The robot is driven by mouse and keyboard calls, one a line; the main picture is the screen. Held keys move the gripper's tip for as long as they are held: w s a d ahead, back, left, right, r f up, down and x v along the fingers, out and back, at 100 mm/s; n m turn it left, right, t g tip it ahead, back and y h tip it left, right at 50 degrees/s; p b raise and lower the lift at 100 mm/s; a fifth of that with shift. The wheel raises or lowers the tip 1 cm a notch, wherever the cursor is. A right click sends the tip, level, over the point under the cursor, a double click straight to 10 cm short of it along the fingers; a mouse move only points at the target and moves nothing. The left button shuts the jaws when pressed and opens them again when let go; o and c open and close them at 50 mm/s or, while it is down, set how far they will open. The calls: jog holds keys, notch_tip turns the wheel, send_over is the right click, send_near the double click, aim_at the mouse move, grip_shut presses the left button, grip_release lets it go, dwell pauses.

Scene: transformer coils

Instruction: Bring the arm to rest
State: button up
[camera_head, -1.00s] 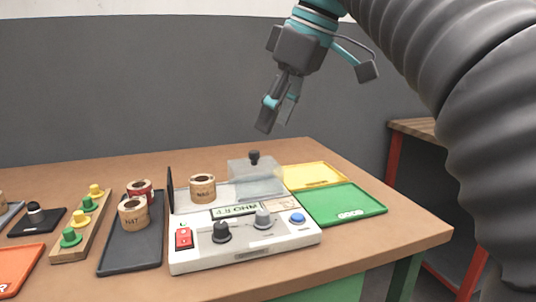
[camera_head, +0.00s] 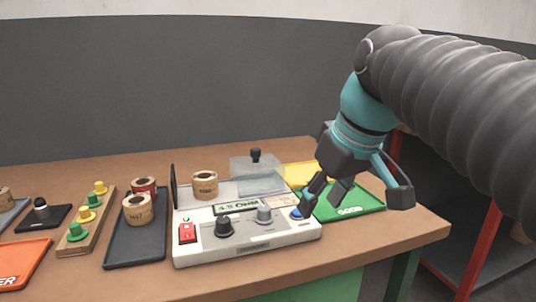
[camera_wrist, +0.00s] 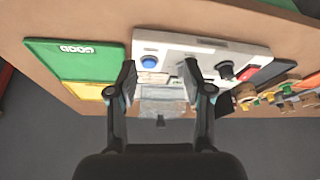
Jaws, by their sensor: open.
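My gripper (camera_head: 318,200) is open and empty, pointing down at the right end of the white tester (camera_head: 240,246). One fingertip is close to the blue button (camera_head: 296,213); I cannot tell if it touches. A tan coil (camera_head: 205,185) stands on the tester. The tester's display (camera_head: 237,208) is lit and seems to read 4.5 OHM. A clear cover with a black knob (camera_head: 256,155) is beside the coil.
The green GOOD tray (camera_head: 360,202) and yellow tray (camera_head: 297,172) lie under and behind my gripper. A dark tray (camera_head: 125,250) with two coils, a peg rack (camera_head: 75,246) and an orange tray (camera_head: 20,268) are at left. The air above the table's left half is clear.

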jog(key=s+d+f+m, duration=0.2)
jog(key=s+f, duration=0.1)
jog(key=f, duration=0.4)
jog(key=s+d+f+m+t+h, duration=0.1)
jog(key=s+d+f+m, duration=0.1)
jog(key=f, duration=0.5)
jog(key=s+d+f+m+h, duration=0.1)
jog(key=s+d+f+m, duration=0.1)
jog(key=f, duration=0.5)
jog(key=s+d, duration=0.1)
jog(key=s, duration=0.1)
jog(key=shift+s+t, duration=0.3)
